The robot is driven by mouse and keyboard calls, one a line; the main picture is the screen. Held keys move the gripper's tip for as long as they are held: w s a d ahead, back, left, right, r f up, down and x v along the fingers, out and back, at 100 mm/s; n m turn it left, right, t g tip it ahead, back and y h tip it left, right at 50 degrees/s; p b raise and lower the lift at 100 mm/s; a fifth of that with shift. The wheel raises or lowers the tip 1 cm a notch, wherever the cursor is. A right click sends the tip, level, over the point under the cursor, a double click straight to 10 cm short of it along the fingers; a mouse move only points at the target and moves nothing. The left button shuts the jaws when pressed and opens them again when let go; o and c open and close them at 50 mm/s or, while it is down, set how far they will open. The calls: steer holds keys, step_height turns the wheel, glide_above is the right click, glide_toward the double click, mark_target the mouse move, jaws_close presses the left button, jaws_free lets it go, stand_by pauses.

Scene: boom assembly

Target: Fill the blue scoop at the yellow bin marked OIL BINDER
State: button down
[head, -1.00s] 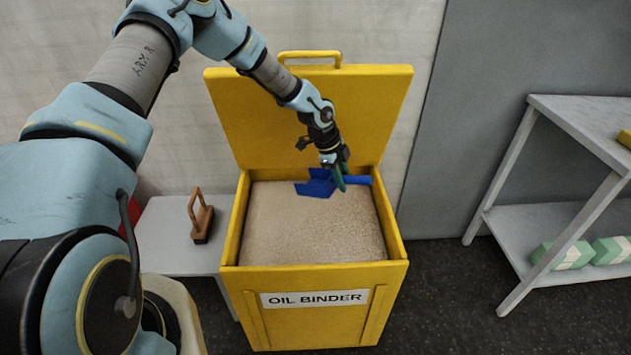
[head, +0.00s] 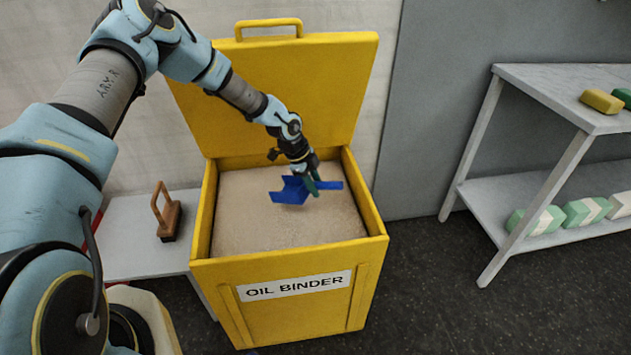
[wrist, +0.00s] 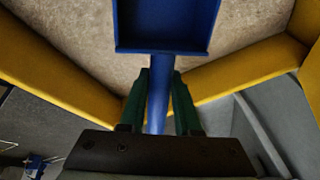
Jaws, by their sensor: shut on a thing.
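The yellow bin (head: 215,285) marked OIL BINDER stands with its lid up and is filled nearly to the rim with beige granules (head: 245,230). My gripper (head: 313,185) is over the open bin, shut on the handle of the blue scoop (head: 290,190). In the wrist view the handle runs between the green fingers (wrist: 160,100), and the scoop's pan (wrist: 165,25) points away over the granules. The part of the pan I see there holds no granules. Whether the scoop touches the granules I cannot tell.
A low grey table with a wooden-handled brush (head: 168,215) stands left of the bin. A grey shelf (head: 540,100) at right holds yellow and green blocks above and several green-and-white packs (head: 580,212) below. Dark floor between bin and shelf is clear.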

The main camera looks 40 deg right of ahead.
step_height(320, 180, down, 10)
steer(key=b, duration=0.6)
stand_by(0.6)
steer(key=shift+f, duration=0.1)
steer(key=shift+s+f+b, duration=0.25)
steer(key=shift+f+b, duration=0.15)
steer(key=shift+b, duration=0.85)
steer(key=shift+d+f+t+b, duration=0.15)
steer(key=shift+t+b, duration=0.15)
steer(key=shift+b, duration=0.9)
steer(key=shift+r, duration=0.7)
step_height(320, 180, up, 18)
steer(key=p, duration=1.1)
steer(key=shift+r, duration=0.15)
